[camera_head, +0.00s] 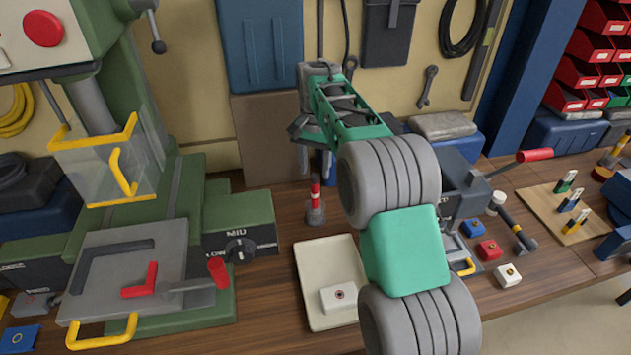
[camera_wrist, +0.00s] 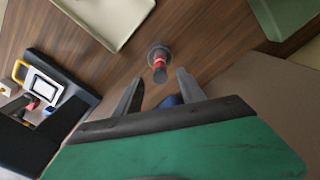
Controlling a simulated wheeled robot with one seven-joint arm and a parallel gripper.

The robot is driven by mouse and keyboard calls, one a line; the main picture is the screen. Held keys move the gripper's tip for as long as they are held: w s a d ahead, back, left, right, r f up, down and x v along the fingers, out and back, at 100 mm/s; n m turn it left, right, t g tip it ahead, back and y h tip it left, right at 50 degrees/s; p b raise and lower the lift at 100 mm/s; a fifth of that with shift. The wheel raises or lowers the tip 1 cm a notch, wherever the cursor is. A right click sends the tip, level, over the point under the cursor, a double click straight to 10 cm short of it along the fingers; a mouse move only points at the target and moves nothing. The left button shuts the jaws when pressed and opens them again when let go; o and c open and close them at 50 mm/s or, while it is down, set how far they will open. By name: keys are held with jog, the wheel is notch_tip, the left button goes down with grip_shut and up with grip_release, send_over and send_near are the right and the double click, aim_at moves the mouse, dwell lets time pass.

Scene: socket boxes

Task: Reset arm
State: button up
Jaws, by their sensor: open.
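My gripper (camera_wrist: 160,78) is open and empty, with its two dark fingers apart in the wrist view. A white socket box (camera_head: 340,297) with a dark round centre lies in the cream tray (camera_head: 309,256), partly beside my arm. The tray's edge also shows at the top of the wrist view (camera_wrist: 118,45). A blue box (camera_head: 470,228), a red box (camera_head: 488,250) and another white box (camera_head: 508,275) stand on the bench at right.
A green drill press (camera_head: 185,195) fills the left. A lever press (camera_head: 462,185) stands right of my arm. A wooden board (camera_head: 560,212) holds several upright pieces.

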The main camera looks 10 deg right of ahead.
jog(key=shift+r, duration=0.7)
jog(key=shift+r, duration=0.1)
jog(key=s+r+n+t, duration=0.25)
jog(key=s+r, duration=0.25)
jog(key=s, duration=0.7)
jog(key=s+f+n, duration=0.2)
jog(key=s+f, duration=0.1)
jog(key=s, duration=0.5)
jog(key=s+f+n+t, duration=0.1)
jog(key=s+f+n, duration=0.1)
jog(key=s, duration=0.6)
jog(key=shift+s+f, duration=0.25)
jog(key=shift+f, duration=0.4)
jog(key=shift+n, duration=0.25)
